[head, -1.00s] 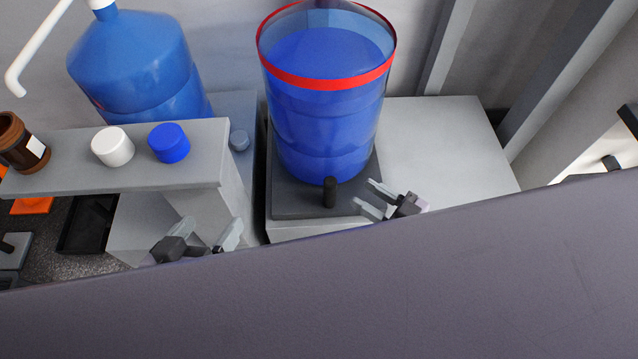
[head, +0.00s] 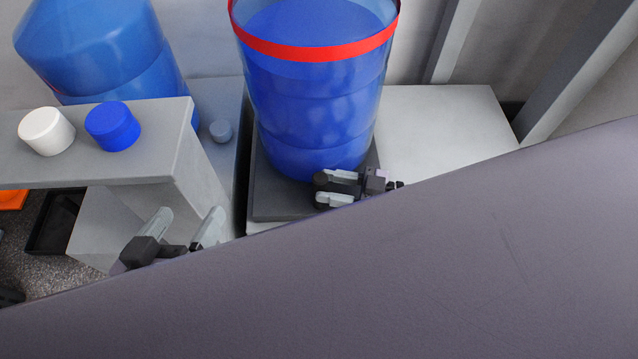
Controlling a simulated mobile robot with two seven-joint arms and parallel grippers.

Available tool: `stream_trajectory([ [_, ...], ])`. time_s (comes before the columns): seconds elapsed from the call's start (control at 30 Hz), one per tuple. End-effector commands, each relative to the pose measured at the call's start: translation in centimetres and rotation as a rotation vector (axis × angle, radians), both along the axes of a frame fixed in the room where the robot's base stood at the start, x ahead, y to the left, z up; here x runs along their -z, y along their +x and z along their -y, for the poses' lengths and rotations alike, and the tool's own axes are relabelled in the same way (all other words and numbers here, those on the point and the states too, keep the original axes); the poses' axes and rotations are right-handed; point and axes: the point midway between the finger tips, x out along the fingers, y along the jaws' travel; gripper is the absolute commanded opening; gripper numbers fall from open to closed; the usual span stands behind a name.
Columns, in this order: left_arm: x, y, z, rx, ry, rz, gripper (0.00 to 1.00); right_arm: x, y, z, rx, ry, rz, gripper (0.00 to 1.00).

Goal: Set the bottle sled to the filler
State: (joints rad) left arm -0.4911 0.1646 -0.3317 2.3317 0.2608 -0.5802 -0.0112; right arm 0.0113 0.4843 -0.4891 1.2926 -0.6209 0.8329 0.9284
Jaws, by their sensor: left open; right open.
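The bottle sled (head: 272,200) is a dark grey plate on the light bench. A large clear bottle of blue liquid with a red band (head: 312,110) stands upright on it. A short dark upright handle (head: 321,179) is at the sled's front edge, partly hidden by my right gripper (head: 332,190). That gripper is open, its two fingers reaching left to the handle; I cannot tell if they touch it. My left gripper (head: 188,218) is open and empty, in front of the grey shelf. No filler spout is in view now.
A grey shelf (head: 165,140) at left carries a white cap (head: 46,131) and a blue cap (head: 113,126). A second blue bottle (head: 95,50) stands behind it. The bench top (head: 440,125) right of the sled is clear. My own grey body covers the lower picture.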

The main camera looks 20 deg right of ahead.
Motion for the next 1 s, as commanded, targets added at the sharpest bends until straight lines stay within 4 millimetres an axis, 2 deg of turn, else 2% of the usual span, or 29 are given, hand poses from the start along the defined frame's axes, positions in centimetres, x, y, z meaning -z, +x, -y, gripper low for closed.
stream_trajectory([
  [0.03, 0.2, 0.0, -0.1, -0.002, 0.007, 0.008, 0.89, 0.1, 0.4, -0.8, -0.002, 0.002, 0.003, 0.43],
  [0.2, 0.1, -0.1, -0.4, -0.008, 0.023, 0.029, 0.89, 0.1, 1.3, -2.1, 0.0, 0.0, 0.001, 0.43],
  [0.5, 0.0, -0.1, -0.5, -0.01, 0.028, 0.034, 0.89, 0.0, 1.4, -2.4, 0.001, 0.0, 0.0, 0.43],
  [0.53, 0.0, -0.1, -0.5, -0.01, 0.028, 0.034, 0.89, 0.0, 1.4, -2.4, 0.001, 0.0, 0.0, 0.4],
  [0.6, 0.0, -0.1, -0.5, -0.01, 0.027, 0.034, 0.89, 0.0, 1.4, -2.4, 0.001, -0.001, 0.001, 0.17],
  [0.67, 0.0, -0.1, -0.5, -0.01, 0.027, 0.034, 0.89, 0.0, 1.4, -2.4, 0.001, -0.001, 0.001, 0.0],
  [0.87, 0.0, -0.1, -0.5, -0.01, 0.026, 0.033, 0.89, 0.0, 1.4, -2.2, 0.001, -0.001, 0.0, 0.0],
  [1.0, -0.2, -0.1, -0.4, -0.008, 0.021, 0.03, 0.89, 0.0, 1.1, -1.4, 0.0, -0.002, -0.001, 0.0],
])
